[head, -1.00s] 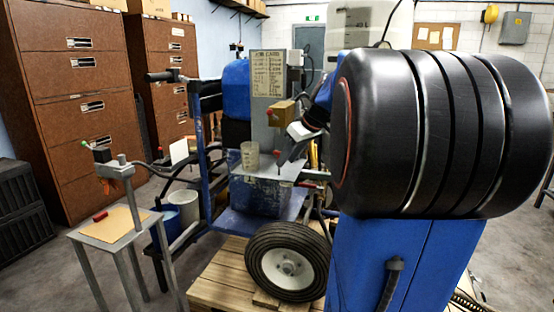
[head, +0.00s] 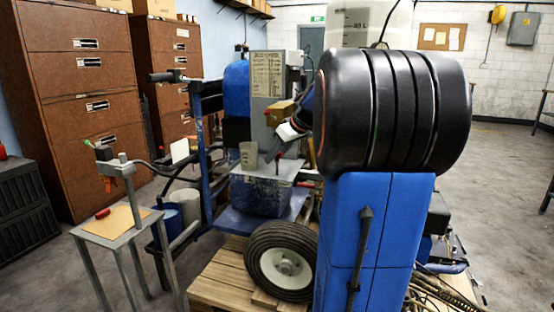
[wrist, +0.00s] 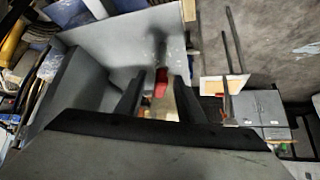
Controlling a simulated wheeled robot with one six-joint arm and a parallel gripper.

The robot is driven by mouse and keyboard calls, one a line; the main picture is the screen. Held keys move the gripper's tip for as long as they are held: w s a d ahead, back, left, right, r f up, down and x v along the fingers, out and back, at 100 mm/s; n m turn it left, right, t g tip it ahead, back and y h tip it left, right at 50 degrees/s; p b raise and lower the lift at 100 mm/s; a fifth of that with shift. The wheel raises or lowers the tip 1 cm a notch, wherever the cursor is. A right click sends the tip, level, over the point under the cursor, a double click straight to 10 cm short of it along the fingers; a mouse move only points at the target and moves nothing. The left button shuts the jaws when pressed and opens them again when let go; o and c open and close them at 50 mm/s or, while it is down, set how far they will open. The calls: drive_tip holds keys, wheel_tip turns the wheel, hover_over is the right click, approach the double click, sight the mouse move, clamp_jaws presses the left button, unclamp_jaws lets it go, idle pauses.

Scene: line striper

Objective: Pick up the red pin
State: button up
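A small red pin (wrist: 161,84) shows in the wrist view, upright-looking, against a grey plate (wrist: 110,42). It lies in the gap between the two dark fingers of my gripper (wrist: 160,80), seemingly beyond or level with the tips; I cannot tell if they touch it. The fingers stand apart. In the head view my gripper (head: 275,155) is at the grey shelf of the blue machine, beside a grey cup (head: 248,155); the pin is too small or hidden to make out there.
A small metal stand (head: 112,236) at the left holds a tan board with a red cylinder (head: 102,213). A wheel (head: 281,262) and wooden pallet (head: 215,275) lie below the machine. Brown cabinets (head: 80,95) stand behind. Floor at the right is open.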

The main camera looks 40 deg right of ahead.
drive_tip(key=shift+x, duration=1.55)
clamp_jaws()
